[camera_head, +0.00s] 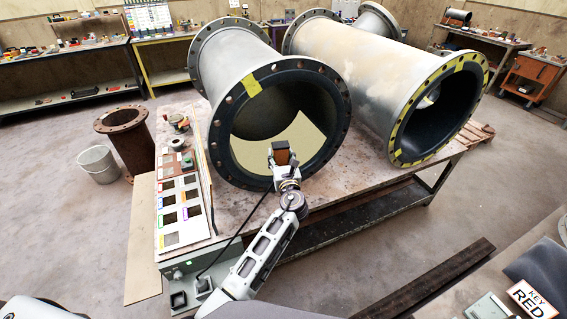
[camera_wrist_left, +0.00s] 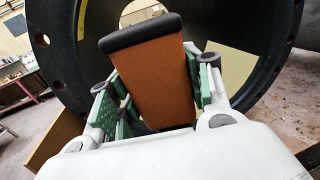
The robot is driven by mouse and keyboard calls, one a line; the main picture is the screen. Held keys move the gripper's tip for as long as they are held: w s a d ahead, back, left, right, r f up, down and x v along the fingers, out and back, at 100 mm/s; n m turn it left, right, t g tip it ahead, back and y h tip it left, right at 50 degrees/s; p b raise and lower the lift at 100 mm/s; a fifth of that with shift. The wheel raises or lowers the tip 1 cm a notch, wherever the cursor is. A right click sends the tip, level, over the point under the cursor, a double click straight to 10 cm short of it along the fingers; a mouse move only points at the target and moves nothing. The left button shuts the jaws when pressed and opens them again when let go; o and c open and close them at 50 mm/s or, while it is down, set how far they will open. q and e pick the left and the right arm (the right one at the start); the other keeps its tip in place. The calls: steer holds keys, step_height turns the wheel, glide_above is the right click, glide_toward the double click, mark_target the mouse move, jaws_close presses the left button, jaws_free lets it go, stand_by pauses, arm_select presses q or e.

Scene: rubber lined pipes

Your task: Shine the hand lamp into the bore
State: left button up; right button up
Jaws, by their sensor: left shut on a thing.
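My left gripper (camera_head: 282,165) is at the mouth of the left large pipe (camera_head: 225,75), low in front of its dark-lined bore (camera_head: 290,98). It is shut on an orange-brown block with a black end, which I take to be the hand lamp (camera_head: 281,152). In the left wrist view the lamp (camera_wrist_left: 150,82) stands tilted between the green finger pads of the gripper (camera_wrist_left: 155,95). A pale yellow lit area (camera_head: 290,145) shows on the lower inside of the bore. The lamp's front is hidden. My right gripper is not in view.
A second flanged pipe (camera_head: 350,60) lies to the right on the same table (camera_head: 245,215). A board with coloured labels (camera_head: 180,212) is at the table's left end. A rusty pipe piece (camera_head: 130,145) and a bucket (camera_head: 98,163) stand on the floor at left.

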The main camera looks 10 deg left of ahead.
arm_select(q)
steer(key=shift+a+b+x, duration=0.25)
steer(key=shift+b+x, duration=0.05)
steer(key=shift+x, duration=0.95)
steer(key=shift+s, duration=0.15)
